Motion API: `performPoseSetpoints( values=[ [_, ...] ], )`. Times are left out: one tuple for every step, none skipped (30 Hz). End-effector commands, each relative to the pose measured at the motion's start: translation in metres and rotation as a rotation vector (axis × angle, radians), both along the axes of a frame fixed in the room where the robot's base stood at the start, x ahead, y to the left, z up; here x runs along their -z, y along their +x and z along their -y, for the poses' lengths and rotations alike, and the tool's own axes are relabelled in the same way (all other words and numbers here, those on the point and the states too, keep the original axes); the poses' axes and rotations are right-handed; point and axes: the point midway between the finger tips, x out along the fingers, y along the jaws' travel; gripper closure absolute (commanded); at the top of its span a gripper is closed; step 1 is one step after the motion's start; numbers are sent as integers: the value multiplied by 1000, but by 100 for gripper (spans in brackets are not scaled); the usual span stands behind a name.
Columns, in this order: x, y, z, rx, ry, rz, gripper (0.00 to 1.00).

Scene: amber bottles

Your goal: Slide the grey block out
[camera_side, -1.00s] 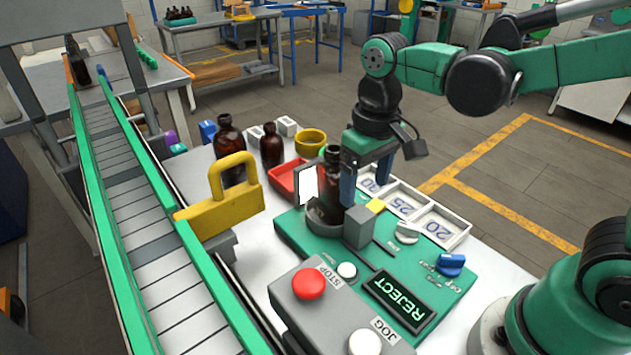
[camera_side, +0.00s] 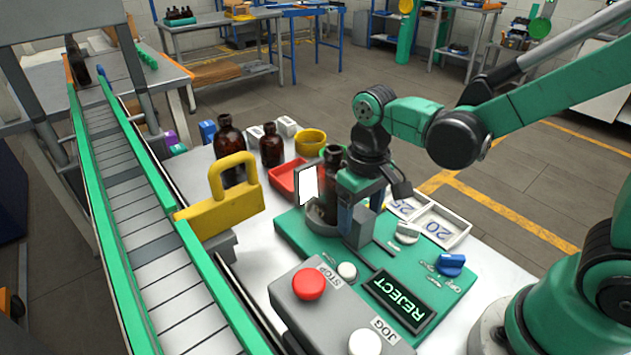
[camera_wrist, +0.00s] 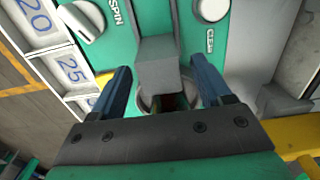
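The grey block (camera_side: 359,231) stands at the front of a round grey holder on the green panel (camera_side: 290,222). A brown bottle (camera_side: 333,165) stands in that holder, with a white label plate (camera_side: 308,186) at its side. My gripper (camera_side: 361,208) is lowered over the block, pointing down. In the wrist view the grey block (camera_wrist: 157,66) lies between the two blue fingers of my gripper (camera_wrist: 161,68). The fingers are open, with a gap visible on each side of the block. The block's lower part is partly hidden by the near finger in the side view.
The panel carries a white knob (camera_side: 407,233), a blue knob (camera_side: 451,264) and a REJECT display (camera_side: 398,299). A control box with a red STOP button (camera_side: 308,284) stands in front. A yellow padlock-shaped piece (camera_side: 222,212) and a red tray (camera_side: 284,178) are to the left.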

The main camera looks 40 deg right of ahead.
Motion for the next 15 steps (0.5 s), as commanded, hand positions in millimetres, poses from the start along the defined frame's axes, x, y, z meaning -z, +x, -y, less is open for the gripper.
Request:
performPoseSetpoints(
  values=[
    [0,0,0,0,0,0,46],
    [0,0,0,0,0,0,55],
    [0,0,0,0,0,0,66],
    [0,0,0,0,0,0,75],
    [0,0,0,0,0,0,83],
    [0,0,0,0,0,0,95],
    [0,0,0,0,0,0,100],
    [0,0,0,0,0,0,100],
    [0,0,0,0,0,0,100],
    [0,0,0,0,0,0,100],
    [0,0,0,0,0,0,100],
    [0,0,0,0,0,0,100],
    [0,0,0,0,0,0,100],
    [0,-1,0,0,0,0,100],
    [0,-3,0,0,0,0,100]
  ],
)
